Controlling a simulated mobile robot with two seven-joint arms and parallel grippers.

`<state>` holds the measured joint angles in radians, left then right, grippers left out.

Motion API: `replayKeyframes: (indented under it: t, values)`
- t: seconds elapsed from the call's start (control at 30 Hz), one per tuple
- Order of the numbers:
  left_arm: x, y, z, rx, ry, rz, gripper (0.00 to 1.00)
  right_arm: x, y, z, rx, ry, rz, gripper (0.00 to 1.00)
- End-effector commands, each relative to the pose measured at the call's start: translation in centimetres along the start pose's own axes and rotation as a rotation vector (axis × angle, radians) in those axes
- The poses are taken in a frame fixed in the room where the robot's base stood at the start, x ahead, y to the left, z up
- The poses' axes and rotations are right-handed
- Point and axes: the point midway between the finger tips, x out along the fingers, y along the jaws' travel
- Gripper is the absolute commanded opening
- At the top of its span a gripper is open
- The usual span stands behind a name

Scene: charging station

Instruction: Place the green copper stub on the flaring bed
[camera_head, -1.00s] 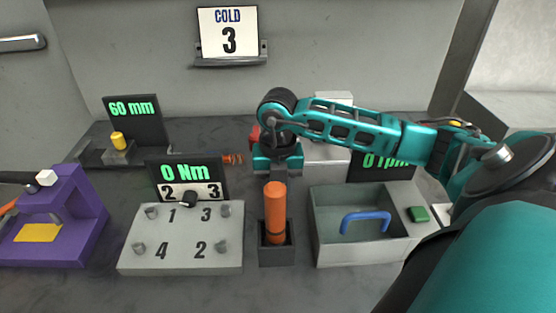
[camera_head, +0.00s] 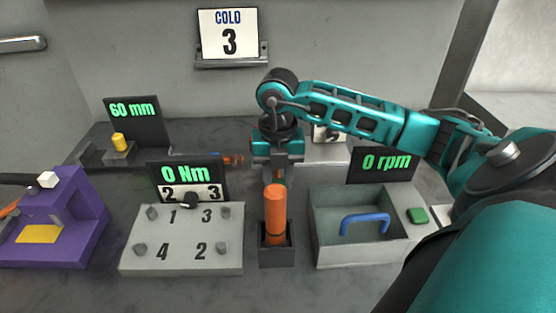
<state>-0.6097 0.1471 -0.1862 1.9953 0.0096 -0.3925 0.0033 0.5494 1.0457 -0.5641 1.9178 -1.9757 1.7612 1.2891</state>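My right gripper (camera_head: 278,176) points down above and just behind an upright orange cylinder (camera_head: 275,214) in a dark square holder. A small teal-green patch shows between its fingers; I cannot tell whether that is the green copper stub or part of the gripper, nor whether the fingers are open. No other piece is clearly recognisable as the green stub. No part is clearly identifiable as the flaring bed; a purple press (camera_head: 80,212) with a yellow plate (camera_head: 39,234) stands at the left. My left gripper is not clearly visible.
A grey numbered block (camera_head: 182,255) stands left of the holder, below the 0 Nm display (camera_head: 186,173). A grey box (camera_head: 325,252) with a blue handle (camera_head: 365,223) and green button (camera_head: 418,214) stands right. A yellow cylinder (camera_head: 119,141) stands by the 60 mm display.

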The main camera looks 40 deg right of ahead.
Motion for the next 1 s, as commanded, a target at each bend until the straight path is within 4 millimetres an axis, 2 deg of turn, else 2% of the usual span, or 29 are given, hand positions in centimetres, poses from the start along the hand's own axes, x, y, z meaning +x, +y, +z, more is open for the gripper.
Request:
replayKeyframes:
  t: [0.03, 0.3, 0.5, 0.73, 1.0]
  values:
    - [-0.2, -0.1, -0.2, 0.001, -0.001, -0.002, 0.43, -1.6, 0.1, 0.1, 0.0, -0.005, 0.003, 0.0]
    - [-0.6, -0.4, -0.3, 0.005, -0.007, -0.011, 0.43, -9.1, 0.1, 0.1, 0.0, -0.005, 0.004, 0.0]
    - [-1.2, -0.8, -0.5, 0.008, -0.006, -0.019, 0.43, -13.6, 0.0, 0.1, 0.001, -0.004, 0.003, 0.0]
    - [-1.8, -1.3, -0.6, 0.007, -0.013, -0.031, 0.43, -15.8, 0.0, 0.1, 0.0, -0.002, 0.001, 0.0]
    - [-1.9, -1.2, -0.7, 0.004, -0.01, -0.032, 0.43, -16.2, 0.0, 0.0, 0.0, 0.001, 0.0, 0.0]
